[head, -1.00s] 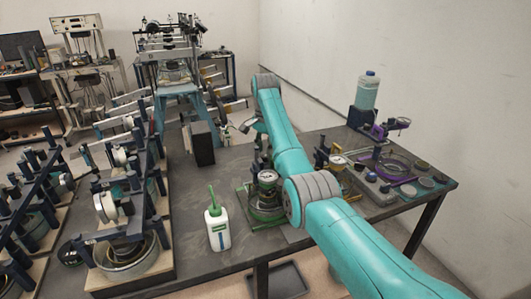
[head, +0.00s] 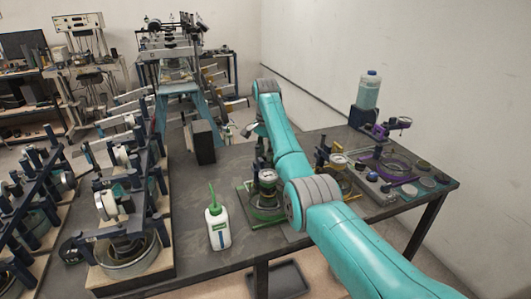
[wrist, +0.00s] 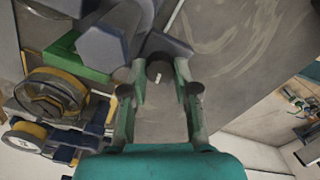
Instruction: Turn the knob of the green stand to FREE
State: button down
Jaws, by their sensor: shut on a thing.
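The green stand (head: 264,200) is on the dark table in the head view, with a round gauge on it and its right side hidden behind my arm. In the wrist view its green edge (wrist: 82,62) shows at upper left. My gripper (wrist: 160,80) has its two fingers on either side of a dark round knob (wrist: 158,69) with a short white mark, and is shut on it. The mark runs roughly up and down in the wrist view. No FREE lettering can be read.
A white bottle with a green spout (head: 218,227) stands left of the green stand. A yellow stand (head: 338,166) and a purple stand (head: 393,163) are to the right. A dark box (head: 201,143) is at the table's back left. Bare tabletop shows around the bottle.

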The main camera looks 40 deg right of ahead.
jog(key=n, duration=0.7)
jog(key=shift+n, duration=0.3)
jog(key=n, duration=0.3)
jog(key=shift+a+n, duration=0.1)
jog(key=shift+n, duration=2.1)
jog(key=c, duration=1.2)
grip_release()
jog(key=shift+o, duration=0.2)
